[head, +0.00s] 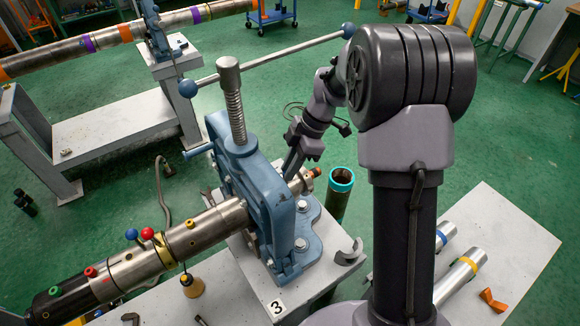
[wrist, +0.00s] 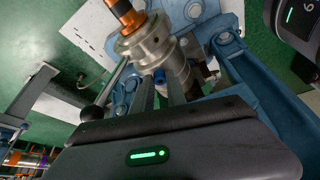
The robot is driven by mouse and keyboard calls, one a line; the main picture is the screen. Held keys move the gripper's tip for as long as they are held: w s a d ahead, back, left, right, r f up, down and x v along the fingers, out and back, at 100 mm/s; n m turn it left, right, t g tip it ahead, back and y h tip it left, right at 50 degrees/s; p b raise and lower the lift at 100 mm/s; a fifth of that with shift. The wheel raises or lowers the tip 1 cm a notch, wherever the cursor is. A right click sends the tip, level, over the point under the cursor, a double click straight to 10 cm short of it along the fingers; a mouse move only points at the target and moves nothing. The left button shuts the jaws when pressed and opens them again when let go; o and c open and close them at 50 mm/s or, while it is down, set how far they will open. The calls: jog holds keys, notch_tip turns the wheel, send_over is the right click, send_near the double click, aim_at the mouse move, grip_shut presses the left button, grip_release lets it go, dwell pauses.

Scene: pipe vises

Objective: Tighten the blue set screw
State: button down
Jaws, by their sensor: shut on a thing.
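The blue set screw (wrist: 159,76) shows in the wrist view as a small blue spot on the side of a metal collar (wrist: 150,45). My gripper (wrist: 161,84) has its two fingers closed around the screw, one on each side. In the head view my gripper (head: 291,172) reaches down behind the blue vise (head: 262,200), by the far end of the clamped steel pipe (head: 222,224). The blue screw is hidden there.
The vise screw and its long handle bar (head: 270,60) with blue ball ends rise close to my arm. Red (head: 91,271), green (head: 55,291) and yellow (head: 190,224) screws sit on the near pipe. A teal-rimmed tube (head: 341,180) stands beside the bench.

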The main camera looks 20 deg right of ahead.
jog(key=shift+f+m+t+b, duration=0.2)
jog(key=shift+m+t+b, duration=0.2)
jog(key=shift+m+b, duration=0.65)
jog(key=m+b, duration=0.1)
jog(key=m+t+b, duration=0.1)
jog(key=m+b, duration=0.1)
jog(key=shift+s+m+h, duration=0.2)
jog(key=shift+m+h, duration=0.05)
jog(key=shift+h, duration=0.05)
jog(key=m+b, duration=0.1)
jog(key=m+t+h, duration=0.1)
jog(key=m, duration=0.1)
jog(key=m+t+b, duration=0.1)
jog(key=m, duration=0.1)
jog(key=shift+s+a+r+b, duration=0.15)
jog(key=shift+s+a+b, duration=0.05)
jog(key=shift+a+b, duration=0.1)
jog(key=m, duration=0.1)
jog(key=m+h, duration=0.1)
jog(key=m, duration=0.1)
jog(key=shift+r+m+t+h, duration=0.15)
jog(key=shift+m+t+h, duration=0.15)
jog(key=shift+a+m+h+p, duration=0.15)
jog(key=shift+m+h+p, duration=0.45)
jog(key=shift+m, duration=0.9)
jog(key=c, duration=1.3)
grip_release()
